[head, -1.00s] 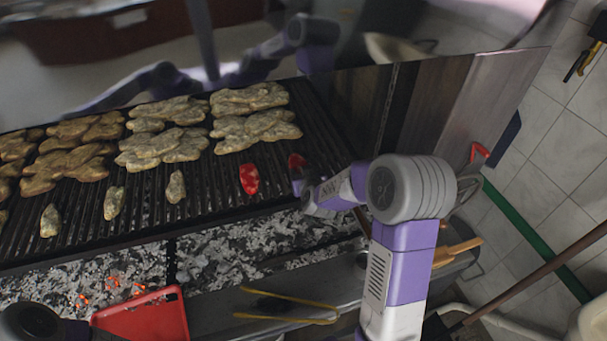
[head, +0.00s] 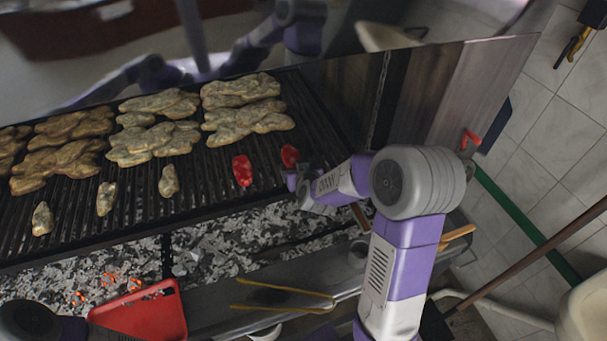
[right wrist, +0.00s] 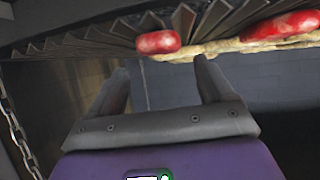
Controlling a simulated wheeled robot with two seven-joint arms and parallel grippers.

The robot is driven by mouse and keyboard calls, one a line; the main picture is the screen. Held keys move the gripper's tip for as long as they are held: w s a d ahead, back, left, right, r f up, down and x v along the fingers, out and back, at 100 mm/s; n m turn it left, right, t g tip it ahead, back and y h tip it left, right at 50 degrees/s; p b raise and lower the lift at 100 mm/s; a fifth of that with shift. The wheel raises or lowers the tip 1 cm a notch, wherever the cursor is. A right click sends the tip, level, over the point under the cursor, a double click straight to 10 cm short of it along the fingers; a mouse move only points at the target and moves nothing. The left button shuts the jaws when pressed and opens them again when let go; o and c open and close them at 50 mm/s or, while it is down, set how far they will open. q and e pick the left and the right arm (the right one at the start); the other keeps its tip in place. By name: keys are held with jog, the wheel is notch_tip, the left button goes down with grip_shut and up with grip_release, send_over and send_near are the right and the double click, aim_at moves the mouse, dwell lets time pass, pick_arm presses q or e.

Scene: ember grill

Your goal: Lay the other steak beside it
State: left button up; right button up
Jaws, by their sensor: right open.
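Two red raw steaks lie on the dark grill grate (head: 215,192), side by side with a gap between them. The left steak (head: 242,170) stands clear of my arms. The right steak (head: 290,156) lies just beyond my right gripper (head: 293,180). In the right wrist view, my right gripper (right wrist: 161,68) is open with nothing between its fingers. One red steak (right wrist: 158,42) shows just past the fingertips there, and a second red piece (right wrist: 285,28) shows at upper right. My left arm shows only at the bottom left corner; its gripper is out of frame.
Several browned pieces of meat (head: 150,143) fill the grate's back and left. Small pieces (head: 169,181) lie along its front. Glowing coals (head: 110,282) are below. A metal side wall (head: 425,95) bounds the right.

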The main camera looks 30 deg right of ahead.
jog(key=p+v, duration=0.1)
jog(key=v, duration=0.8)
jog(key=shift+s+r, duration=0.1)
jog(key=shift+s, duration=0.05)
